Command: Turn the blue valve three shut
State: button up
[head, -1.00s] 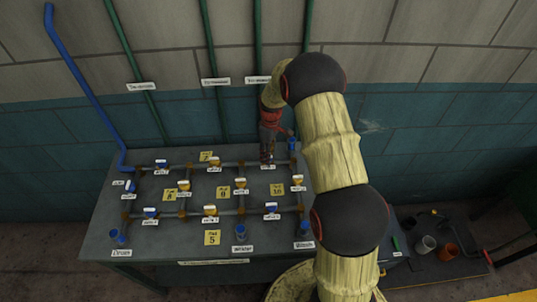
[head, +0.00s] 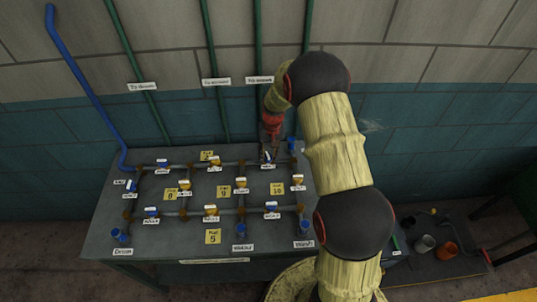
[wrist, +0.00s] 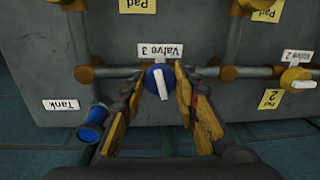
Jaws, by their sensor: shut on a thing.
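The blue valve three (wrist: 149,80) sits on a grey pipe under a "Valve 3" label (wrist: 160,51) in the wrist view. Its white handle (wrist: 162,86) stands roughly across the pipe in that view. My gripper (wrist: 160,73) has a worn yellow finger on each side of the valve, closed on it. In the head view my gripper (head: 268,153) is at the upper right of the pipe grid, and it hides most of the valve there.
A blue capped stub (wrist: 92,124) by the "Tank" label (wrist: 61,105) stands close to one finger. A yellow valve (wrist: 296,79) lies farther along the pipe. Several other blue and yellow valves cover the grey bench (head: 100,240). Buckets (head: 425,244) stand on the right.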

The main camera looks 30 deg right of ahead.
aim_at(270, 157)
jog(key=shift+m, duration=1.4)
jog(key=o, duration=1.2)
jog(key=shift+c, duration=0.2)
notch_tip(270, 157, up, 12)
jog(key=shift+s+d, duration=0.25)
jog(key=shift+d, duration=0.05)
